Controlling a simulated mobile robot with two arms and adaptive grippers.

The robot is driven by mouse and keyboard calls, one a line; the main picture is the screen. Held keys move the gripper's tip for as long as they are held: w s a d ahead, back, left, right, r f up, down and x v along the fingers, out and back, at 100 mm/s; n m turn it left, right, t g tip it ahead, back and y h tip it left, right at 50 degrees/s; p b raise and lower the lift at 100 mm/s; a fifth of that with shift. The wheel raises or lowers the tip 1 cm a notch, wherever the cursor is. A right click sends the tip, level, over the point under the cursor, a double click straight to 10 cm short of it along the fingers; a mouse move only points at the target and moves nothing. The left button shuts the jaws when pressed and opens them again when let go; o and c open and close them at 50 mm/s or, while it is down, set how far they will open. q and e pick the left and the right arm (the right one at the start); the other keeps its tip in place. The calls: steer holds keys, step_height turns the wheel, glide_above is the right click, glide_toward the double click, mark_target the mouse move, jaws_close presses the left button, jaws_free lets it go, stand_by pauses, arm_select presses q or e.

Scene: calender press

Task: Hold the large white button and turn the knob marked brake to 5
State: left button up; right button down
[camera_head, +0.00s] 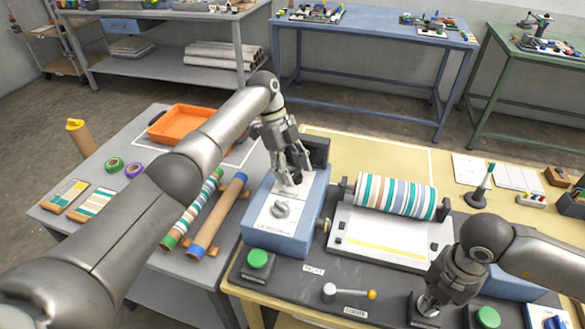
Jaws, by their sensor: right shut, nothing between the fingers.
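A blue box (262,227) with a white sloping panel stands in the middle. A grey knob (281,210) sits on its panel; its markings are too small to read. My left gripper (294,180) points down at the panel's upper part, just behind that knob. A dark part shows between its fingers, and I cannot tell whether they grip it. My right gripper (427,304) is shut and empty, pointing down at a small dark box (424,318) at the front right. Its fingertips cover the top of that box, where something pale shows; I cannot tell whether they touch it.
A striped roller (396,195) on a white press bed lies right of the blue box. Green buttons (258,259) (487,317) stand at the front left and right. An orange tray (183,125) is behind my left arm.

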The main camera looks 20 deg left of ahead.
mark_target(293, 172)
arm_select(q)
steer(key=shift+w, duration=0.1)
arm_select(e)
steer(key=shift+s+f, duration=0.15)
steer(key=shift+f, duration=0.05)
arm_select(q)
steer(key=shift+r, duration=0.2)
step_height(293, 172, up, 10)
steer(key=shift+f, duration=0.2)
arm_select(e)
steer(key=shift+r+p, duration=0.5)
steer(key=shift+r, duration=0.35)
arm_select(q)
steer(key=shift+r+p, duration=1.45)
steer(key=shift+r, duration=0.45)
arm_select(e)
steer(key=shift+w+r, duration=0.2)
steer(key=shift+r, duration=2.9)
